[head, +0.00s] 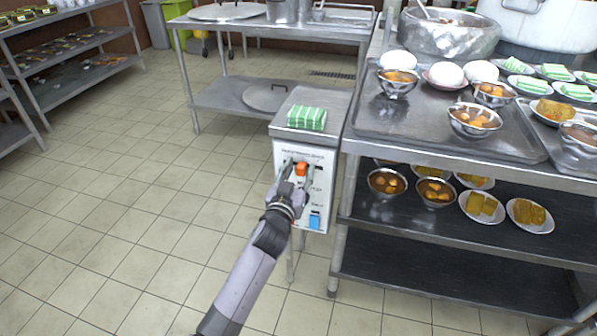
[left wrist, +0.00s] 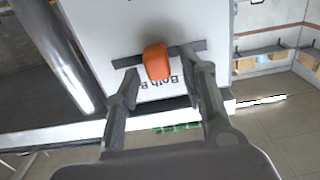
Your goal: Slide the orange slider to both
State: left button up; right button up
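The orange slider (head: 301,169) sits on the white front panel of a control box (head: 306,150) in the head view. In the left wrist view the orange slider (left wrist: 157,62) stands out from a dark slot (left wrist: 128,61), with partly hidden "Both" lettering beside it. My left gripper (head: 297,168) is at the panel. Its two fingers (left wrist: 158,80) are spread on either side of the slider, with gaps visible between them and it. A blue slider (head: 315,221) is lower on the panel. My right gripper is not in view.
A folded green striped cloth (head: 306,117) lies on top of the box. A steel counter (head: 420,136) with bowls and buns stands close at the right. A steel table (head: 230,98) is behind. Open tiled floor (head: 150,210) lies at the left.

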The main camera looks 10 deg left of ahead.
pick_arm(q)
jog(key=shift+s+f, duration=0.1)
jog(key=shift+s, duration=0.45)
jog(key=s, duration=1.1)
jog(key=shift+a, duration=0.2)
